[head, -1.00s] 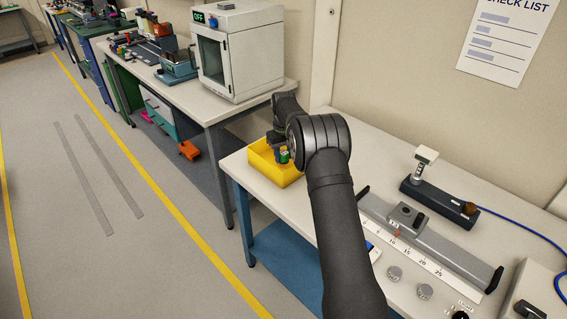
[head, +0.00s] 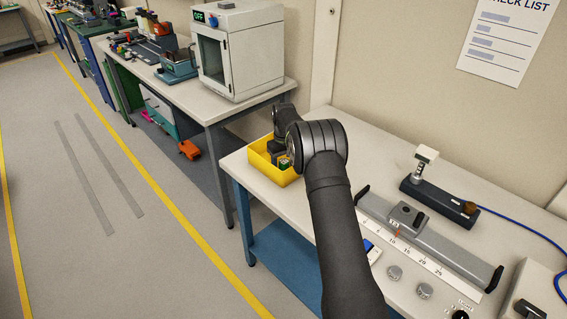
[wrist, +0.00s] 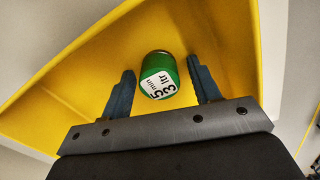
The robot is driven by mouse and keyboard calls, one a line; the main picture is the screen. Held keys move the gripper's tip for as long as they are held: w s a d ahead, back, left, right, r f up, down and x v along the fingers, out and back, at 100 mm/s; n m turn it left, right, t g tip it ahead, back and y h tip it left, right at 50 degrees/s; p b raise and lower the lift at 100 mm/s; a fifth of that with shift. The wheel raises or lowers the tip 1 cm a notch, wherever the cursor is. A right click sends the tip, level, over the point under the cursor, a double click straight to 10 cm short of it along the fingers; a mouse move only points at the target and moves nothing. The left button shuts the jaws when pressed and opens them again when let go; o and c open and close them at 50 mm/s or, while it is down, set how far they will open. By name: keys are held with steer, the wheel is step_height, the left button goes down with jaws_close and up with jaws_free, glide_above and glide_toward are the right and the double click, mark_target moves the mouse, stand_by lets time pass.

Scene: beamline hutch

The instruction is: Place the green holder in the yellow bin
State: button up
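The green holder (wrist: 166,78) is a small green cylinder with a white printed label. In the wrist view it is inside the yellow bin (wrist: 62,92), between my gripper's two fingers. My gripper (wrist: 161,66) is open, with a visible gap between each finger and the holder. In the head view the yellow bin (head: 268,174) sits at the left end of the near bench. Part of the green holder (head: 284,163) shows inside it. My gripper (head: 276,151) reaches down into the bin, partly hidden by my arm.
A grey rail with a scale (head: 430,250) and a dark stand (head: 438,202) lie to the right on the near bench (head: 375,150). A white oven-like cabinet (head: 240,55) stands on the bench behind. The bench top between bin and rail is partly hidden by my arm.

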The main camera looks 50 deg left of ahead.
mark_target(284, 161)
step_height(284, 161, up, 12)
steer(key=shift+r, duration=0.2)
stand_by(0.4)
steer(key=shift+f, duration=0.15)
step_height(284, 161, down, 12)
steer(key=shift+r, duration=1.75)
